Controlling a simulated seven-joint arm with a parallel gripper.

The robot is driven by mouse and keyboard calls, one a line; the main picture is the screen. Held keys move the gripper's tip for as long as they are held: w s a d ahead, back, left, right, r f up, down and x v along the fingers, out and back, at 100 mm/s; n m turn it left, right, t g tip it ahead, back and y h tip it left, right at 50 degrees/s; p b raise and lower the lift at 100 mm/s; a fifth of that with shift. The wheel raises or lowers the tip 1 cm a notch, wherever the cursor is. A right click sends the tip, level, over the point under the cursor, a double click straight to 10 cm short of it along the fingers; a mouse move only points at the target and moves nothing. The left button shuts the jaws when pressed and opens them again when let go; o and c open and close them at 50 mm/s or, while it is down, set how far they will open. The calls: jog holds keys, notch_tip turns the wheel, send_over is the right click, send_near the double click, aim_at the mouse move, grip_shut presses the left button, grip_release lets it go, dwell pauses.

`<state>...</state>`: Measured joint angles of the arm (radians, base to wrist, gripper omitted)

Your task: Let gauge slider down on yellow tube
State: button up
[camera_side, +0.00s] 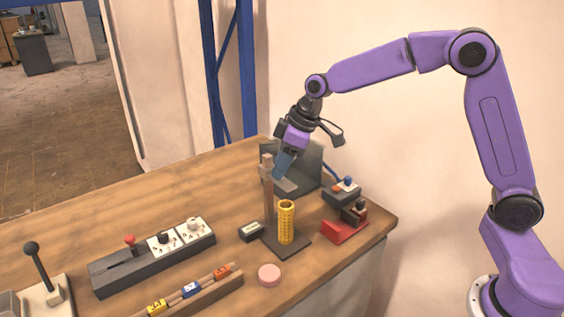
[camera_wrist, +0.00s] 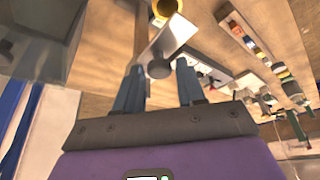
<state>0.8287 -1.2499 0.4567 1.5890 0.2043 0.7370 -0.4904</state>
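The gauge has a brown upright post (camera_side: 269,208) on a dark base plate (camera_side: 293,246). Its grey slider (camera_side: 284,184) is high on the post, above the yellow tube (camera_side: 286,222), with a visible gap between them. The yellow tube stands upright on the base plate; its rim shows at the top of the wrist view (camera_wrist: 170,8). My gripper (camera_side: 281,172) is at the slider, pointing down at a tilt. In the wrist view its two blue fingers (camera_wrist: 158,76) are apart, with the slider's round knob (camera_wrist: 158,68) between their tips. Gaps seem to show on both sides.
A grey angled panel (camera_side: 312,165) stands behind the gauge. A red-based device (camera_side: 344,230) is to its right, a small dark box (camera_side: 251,232) to its left. A pink disc (camera_side: 269,275), a block rack (camera_side: 205,293) and a switch panel (camera_side: 120,272) are in front and left.

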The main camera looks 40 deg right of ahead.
aim_at(284, 179)
jog(key=c, duration=0.5)
jog(key=shift+f, duration=2.75)
jog(key=o, duration=0.5)
